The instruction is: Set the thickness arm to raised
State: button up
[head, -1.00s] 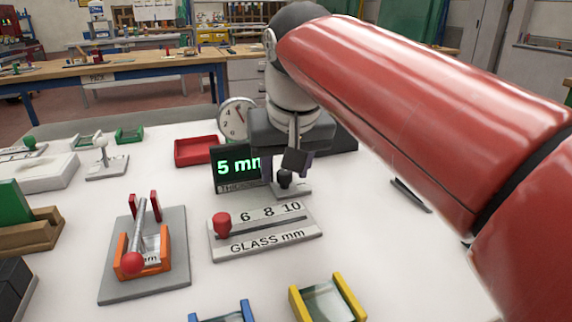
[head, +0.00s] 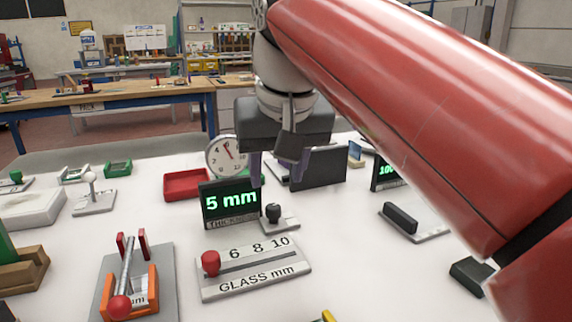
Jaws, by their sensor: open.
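A lit display (head: 231,203) reads 5 mm, with a partly hidden thickness label below. A short black knob (head: 273,212) stands on a small grey plate (head: 287,224) at its right. An arm with a red ball end (head: 120,307) lies low in an orange bracket (head: 153,284), pointing toward me, its "mm" label partly covered. No readable label tells me which of these is the thickness arm. My gripper (head: 279,170) is open and empty, fingers downward, above and behind the black knob and apart from it.
A GLASS mm slider (head: 254,268) has its red knob (head: 211,262) at the left end. A round dial (head: 226,156), a red tray (head: 186,184), a dark panel (head: 318,168) and a black-handled plate (head: 400,217) stand nearby. White table is free right of the slider.

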aim_at(119, 306)
jog(key=k, duration=1)
